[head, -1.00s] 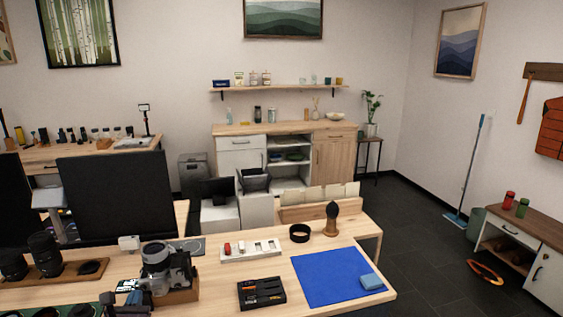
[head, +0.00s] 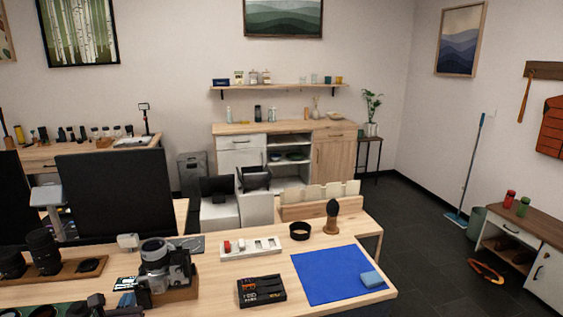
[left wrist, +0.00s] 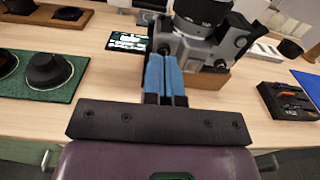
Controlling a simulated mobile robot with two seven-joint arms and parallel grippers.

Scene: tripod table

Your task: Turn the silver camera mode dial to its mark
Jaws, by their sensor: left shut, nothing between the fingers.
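The silver and black camera (head: 160,268) sits on a wooden block (head: 180,293) near the front left of the bench. In the left wrist view the camera (left wrist: 198,50) shows its dark lens at the top and several round knobs on its silver body. I cannot tell for sure which knob is the mode dial, and its mark is too small to see. My left gripper (left wrist: 166,62) has its blue fingers together and empty. Its tips are close against the near left side of the camera body; whether they touch cannot be told. My right gripper is not in view.
A black tray of small tools (head: 261,291) and a blue mat (head: 330,277) lie right of the camera. A small lit card (left wrist: 127,41) and a green mat with round dark parts (left wrist: 15,85) lie left. A monitor (head: 115,195) stands behind.

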